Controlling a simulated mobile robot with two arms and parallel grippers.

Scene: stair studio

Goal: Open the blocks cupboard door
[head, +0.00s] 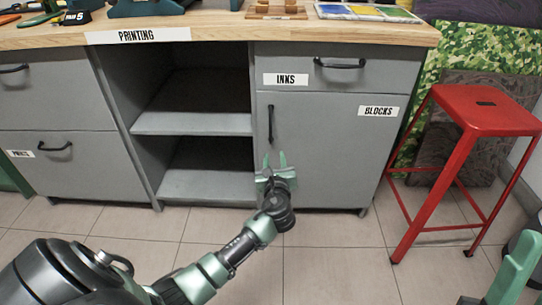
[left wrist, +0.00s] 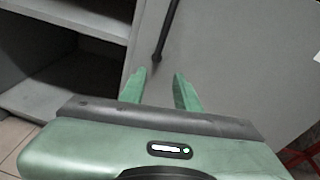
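The blocks cupboard door (head: 335,150) is grey and looks shut, with a white BLOCKS label (head: 378,111) at its upper right. Its black vertical handle (head: 270,124) is near the door's left edge. My left gripper (head: 275,160) is open just below the handle, fingers pointing up. In the left wrist view the handle (left wrist: 167,32) rises beyond the gap between the two green fingertips (left wrist: 160,76), and nothing is between them. A green part of my right arm (head: 515,268) shows at the lower right, but its fingers cannot be made out.
An INKS drawer (head: 335,66) is above the door. Open shelves (head: 205,122) are left of it. A red stool (head: 485,110) stands to the right. The tiled floor (head: 335,260) before the cupboard is clear. Printing items lie on the wooden worktop (head: 230,26).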

